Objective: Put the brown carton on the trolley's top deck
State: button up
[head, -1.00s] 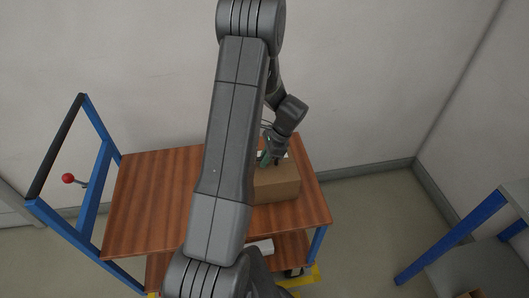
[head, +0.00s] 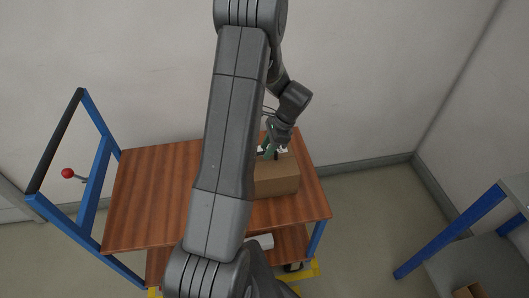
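The brown carton (head: 276,179) sits upright on the trolley's wooden top deck (head: 150,200), near its right side. A white patch shows on the carton's top. My gripper (head: 271,152) points down at the carton's top, with a green part showing at its fingers. It is too small to tell whether the fingers touch the carton or how far apart they are. My arm hides the middle of the deck and the carton's left edge.
The trolley has a blue frame and a push handle (head: 58,140) at the left. A red knob (head: 67,173) stands beside it. A white item (head: 264,242) lies on the lower deck. A blue-legged grey rack (head: 470,258) stands at the right. A wall is behind.

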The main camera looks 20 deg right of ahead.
jog(key=w+v, duration=0.1)
jog(key=v, duration=0.8)
jog(key=shift+s, duration=0.5)
jog(key=shift+r, duration=0.15)
